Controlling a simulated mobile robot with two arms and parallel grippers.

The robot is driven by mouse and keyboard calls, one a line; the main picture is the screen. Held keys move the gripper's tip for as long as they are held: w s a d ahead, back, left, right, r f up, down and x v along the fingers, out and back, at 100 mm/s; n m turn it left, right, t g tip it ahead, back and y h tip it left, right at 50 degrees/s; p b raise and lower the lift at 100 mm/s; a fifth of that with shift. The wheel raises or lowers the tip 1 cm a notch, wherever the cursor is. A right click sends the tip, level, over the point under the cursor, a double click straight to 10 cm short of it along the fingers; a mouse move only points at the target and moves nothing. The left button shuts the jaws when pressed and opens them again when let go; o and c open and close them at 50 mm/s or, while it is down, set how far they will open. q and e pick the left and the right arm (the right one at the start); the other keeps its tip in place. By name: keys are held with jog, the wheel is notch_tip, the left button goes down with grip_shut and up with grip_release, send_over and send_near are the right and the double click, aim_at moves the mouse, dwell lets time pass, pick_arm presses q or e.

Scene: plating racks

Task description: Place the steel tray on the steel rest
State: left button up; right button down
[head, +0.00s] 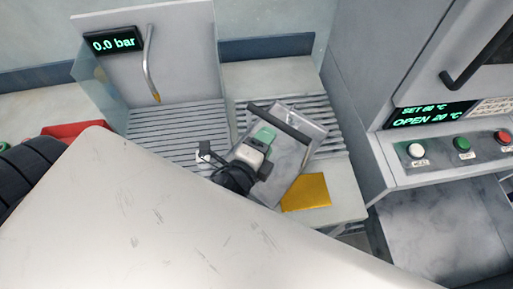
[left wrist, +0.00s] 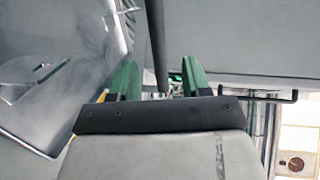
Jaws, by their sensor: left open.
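The steel tray (head: 289,165) is a grey, marbled plate with a dark bar handle (head: 282,123) along its far side. It lies turned at an angle over the right ribbed steel rest (head: 328,113), covering part of its slats. Whether it lies flat on the slats I cannot tell. My left gripper (head: 267,134), with green fingers, is open above the tray, close to the handle. In the left wrist view a dark bar (left wrist: 157,40) runs between the two parted fingers (left wrist: 160,78); contact is not clear. My right gripper is not in view.
A second ribbed surface (head: 175,130) under a bent spout (head: 149,65) stands left, with a glass side panel. A yellow square (head: 307,192) lies on the counter in front. An oven-like unit with buttons (head: 462,146) stands right. A red bin (head: 75,130) is at far left.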

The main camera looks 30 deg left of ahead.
pick_arm(q)
jog(key=shift+b+v, duration=0.4)
jog(key=shift+v, duration=1.75)
